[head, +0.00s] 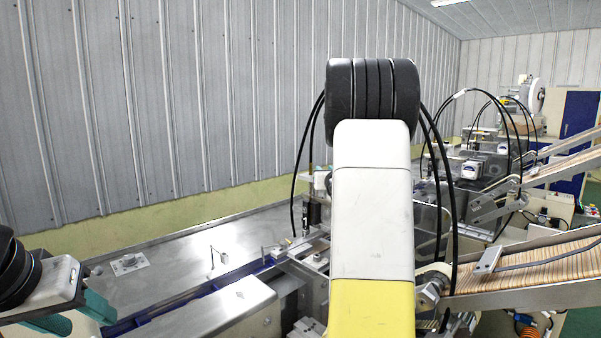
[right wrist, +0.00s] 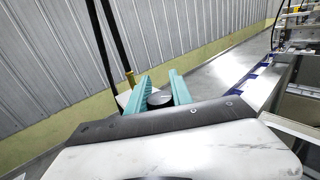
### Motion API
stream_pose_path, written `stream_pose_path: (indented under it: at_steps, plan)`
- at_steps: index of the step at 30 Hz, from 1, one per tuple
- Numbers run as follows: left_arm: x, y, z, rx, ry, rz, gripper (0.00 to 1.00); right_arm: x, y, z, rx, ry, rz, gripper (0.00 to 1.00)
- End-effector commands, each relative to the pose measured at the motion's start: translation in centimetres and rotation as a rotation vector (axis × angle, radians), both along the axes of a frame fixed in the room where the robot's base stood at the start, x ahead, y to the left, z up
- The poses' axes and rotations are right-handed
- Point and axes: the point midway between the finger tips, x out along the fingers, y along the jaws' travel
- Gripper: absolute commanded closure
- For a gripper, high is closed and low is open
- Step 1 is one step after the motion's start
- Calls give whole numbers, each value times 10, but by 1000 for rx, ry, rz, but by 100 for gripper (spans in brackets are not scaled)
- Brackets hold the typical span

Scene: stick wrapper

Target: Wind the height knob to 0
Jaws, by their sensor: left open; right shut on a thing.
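The height knob (right wrist: 160,98) is a dark round knob, seen between the fingers in the right wrist view. My right gripper (right wrist: 159,84) has its two teal fingers on either side of it, shut on it. In the head view my right arm's white and yellow links stand in front of that gripper and hide both it and the knob. My left gripper (head: 77,314) is at the lower left of the head view, open, with teal fingers partly cut off by the frame, away from the knob. No number or scale for the height can be read.
A long metal table (head: 180,255) runs along the corrugated wall. The stick wrapper (head: 318,255) stands behind my right arm, with black cables looping around it. A conveyor of wooden sticks (head: 540,275) slopes up at right. More machines (head: 485,160) stand further back.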

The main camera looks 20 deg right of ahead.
Motion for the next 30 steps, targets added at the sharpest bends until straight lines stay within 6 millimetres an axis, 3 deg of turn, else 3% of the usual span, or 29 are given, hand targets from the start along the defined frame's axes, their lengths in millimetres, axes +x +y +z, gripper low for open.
stream_pose_path:
  at_steps: [30]
  plan:
    - [0,0,0,0,0,0,51,-7,-13,3,-10,-6,-565,100]
